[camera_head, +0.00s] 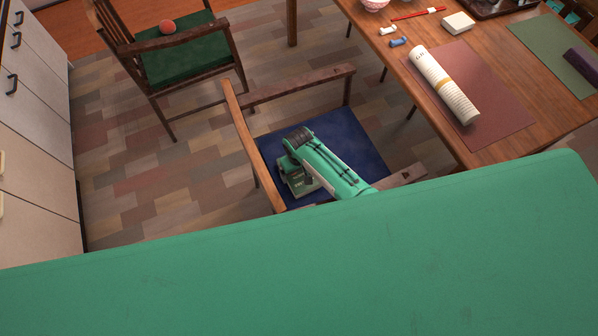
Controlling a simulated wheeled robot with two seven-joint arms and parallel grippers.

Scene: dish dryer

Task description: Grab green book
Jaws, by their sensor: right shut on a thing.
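The green book (302,188) is a small green item with pale lettering, over the left part of the blue seat of the near chair. My right arm reaches down to it, and my right gripper (290,170) is shut on it. The arm and wrist cover part of the book and the fingertips. I cannot tell whether the book touches the seat or is just above it. My left gripper is not in view.
The blue-seated chair (343,135) has wooden rails around the gripper. A wooden table (400,30) stands at the right with a rolled paper (443,84) on a red mat (502,122). Cabinets (30,130) line the left.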

